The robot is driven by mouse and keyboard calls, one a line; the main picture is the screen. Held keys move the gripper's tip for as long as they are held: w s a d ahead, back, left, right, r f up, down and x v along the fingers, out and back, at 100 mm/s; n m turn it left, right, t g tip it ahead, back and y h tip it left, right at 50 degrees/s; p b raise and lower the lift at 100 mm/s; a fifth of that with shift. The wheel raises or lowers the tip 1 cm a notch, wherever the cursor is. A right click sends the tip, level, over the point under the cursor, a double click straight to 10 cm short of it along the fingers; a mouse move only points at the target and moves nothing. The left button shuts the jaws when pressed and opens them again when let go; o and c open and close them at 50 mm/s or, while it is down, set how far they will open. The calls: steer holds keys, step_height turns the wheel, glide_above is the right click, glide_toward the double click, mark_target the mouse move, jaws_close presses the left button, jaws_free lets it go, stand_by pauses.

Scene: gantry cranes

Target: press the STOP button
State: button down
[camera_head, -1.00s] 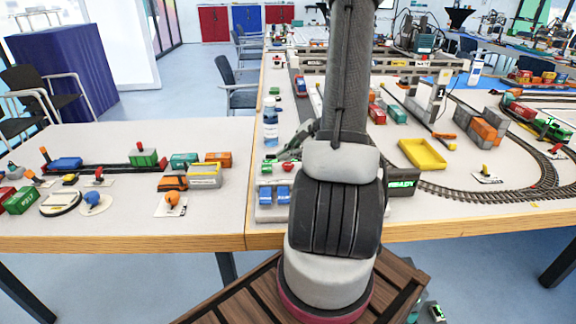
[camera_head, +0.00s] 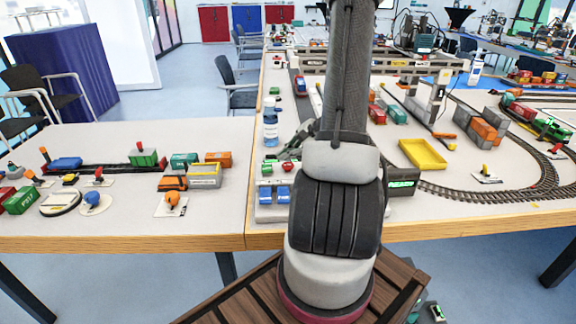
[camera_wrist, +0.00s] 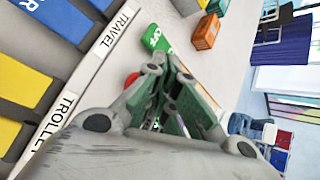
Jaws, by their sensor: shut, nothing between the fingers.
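A red button (camera_wrist: 132,79) shows in the wrist view just left of my fingers, partly hidden behind them. In the head view the red button (camera_head: 288,166) sits on the control panel, close to my gripper (camera_head: 289,152). In the wrist view my gripper (camera_wrist: 164,68) is shut and empty, its fingers reaching over the panel's edge area. I cannot tell whether the fingertips touch the button. No STOP label is readable. A green button (camera_head: 266,169) is left of the red one in the head view.
The panel has blue and yellow controls with TRAVEL (camera_wrist: 115,32) and TROLLEY (camera_wrist: 54,121) labels. A green READY display (camera_head: 401,184) is right of my arm. A bottle (camera_head: 270,127) stands behind the panel. Model containers and a yellow tray (camera_head: 423,154) lie around.

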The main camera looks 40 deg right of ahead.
mark_target(287, 166)
steer(key=shift+f, duration=0.1)
steer(key=shift+f, duration=0.35)
steer(key=shift+f, duration=0.35)
stand_by(0.8)
steer(key=shift+r, duration=0.8)
steer(key=shift+r, duration=2.5)
